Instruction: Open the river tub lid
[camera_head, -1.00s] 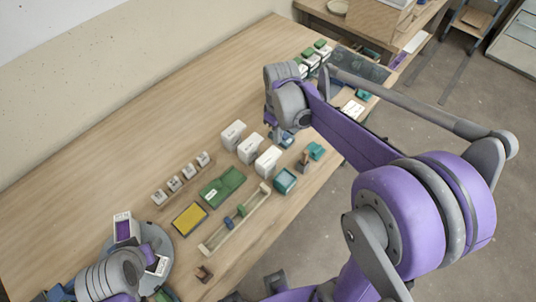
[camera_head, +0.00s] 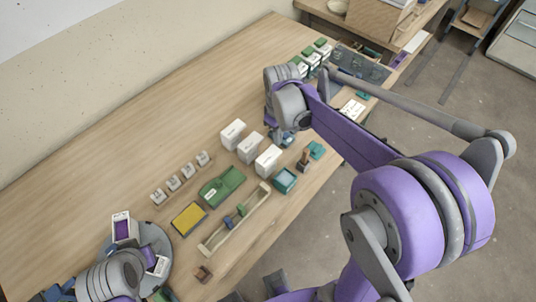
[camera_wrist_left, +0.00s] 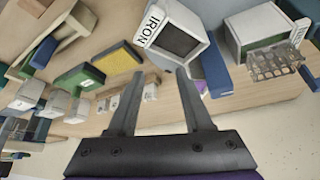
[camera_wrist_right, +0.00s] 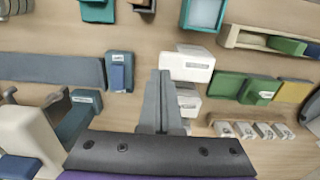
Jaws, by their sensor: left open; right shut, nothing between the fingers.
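Three white lidded tubs stand in a row on the table in the head view: a back one (camera_head: 233,134), a middle one (camera_head: 251,147) and a front one (camera_head: 268,161). Their labels are too small to read, so I cannot tell which is the river tub. My right gripper (camera_wrist_right: 162,75) is shut and empty, pointing down beside a white labelled tub (camera_wrist_right: 195,64) in the right wrist view; in the head view its fingers are mostly hidden by the arm. My left gripper (camera_wrist_left: 160,73) is open and empty near a white box labelled IRON (camera_wrist_left: 178,35).
A teal open box (camera_head: 285,180), a green tray (camera_head: 221,186), a yellow pad (camera_head: 189,218) and a long pale tray (camera_head: 235,220) lie near the tubs. Small white blocks stand on a wooden rack (camera_head: 159,197). The table's back left is clear.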

